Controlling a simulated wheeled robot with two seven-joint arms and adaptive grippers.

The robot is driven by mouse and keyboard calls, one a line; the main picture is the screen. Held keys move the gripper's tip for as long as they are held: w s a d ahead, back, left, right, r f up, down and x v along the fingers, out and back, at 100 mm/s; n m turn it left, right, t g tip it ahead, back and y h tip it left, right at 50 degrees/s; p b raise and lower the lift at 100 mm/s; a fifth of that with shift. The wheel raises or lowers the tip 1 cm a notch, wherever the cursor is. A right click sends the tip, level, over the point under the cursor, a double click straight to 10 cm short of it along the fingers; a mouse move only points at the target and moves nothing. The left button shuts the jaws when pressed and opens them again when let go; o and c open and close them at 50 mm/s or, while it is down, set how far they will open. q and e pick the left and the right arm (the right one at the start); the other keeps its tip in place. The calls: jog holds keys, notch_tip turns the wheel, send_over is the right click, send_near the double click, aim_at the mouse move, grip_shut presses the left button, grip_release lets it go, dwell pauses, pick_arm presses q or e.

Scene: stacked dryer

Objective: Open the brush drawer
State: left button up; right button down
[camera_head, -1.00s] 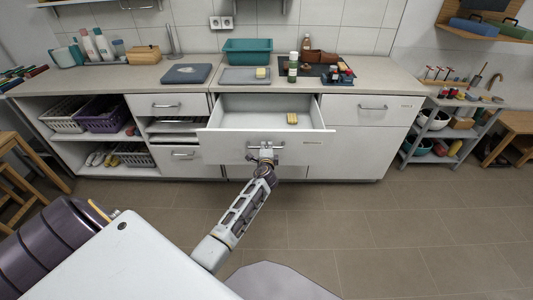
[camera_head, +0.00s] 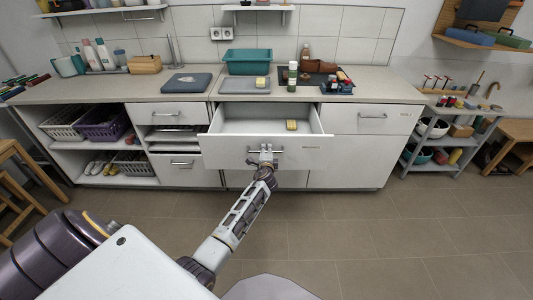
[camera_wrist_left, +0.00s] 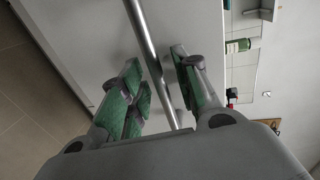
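The brush drawer (camera_head: 225,152) under the counter is pulled out and open, with its white inside showing. A yellowish brush-like block (camera_head: 291,125) lies in it at the right. My left gripper (camera_head: 265,150) is at the bar handle (camera_head: 280,150) on the drawer front. In the left wrist view, the handle bar (camera_wrist_left: 148,45) runs between the green-padded fingers of my left gripper (camera_wrist_left: 160,88). The fingers are apart, with gaps beside the bar, so they look open around it rather than clamped. My right gripper is not in view.
The counter above holds a teal bin (camera_head: 247,62), a grey tray (camera_head: 243,85) and a green bottle (camera_head: 292,74). A closed drawer (camera_head: 367,118) is to the right. Open shelves with baskets (camera_head: 104,124) are to the left. The tiled floor in front (camera_head: 360,235) is clear.

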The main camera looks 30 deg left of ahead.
pick_arm(q)
jog(key=shift+s+d, duration=0.1)
jog(key=v, duration=1.1)
jog(key=shift+s+d, duration=0.15)
jog(key=shift+s, duration=0.2)
dwell(0.7)
jog(key=shift+r, duration=0.1)
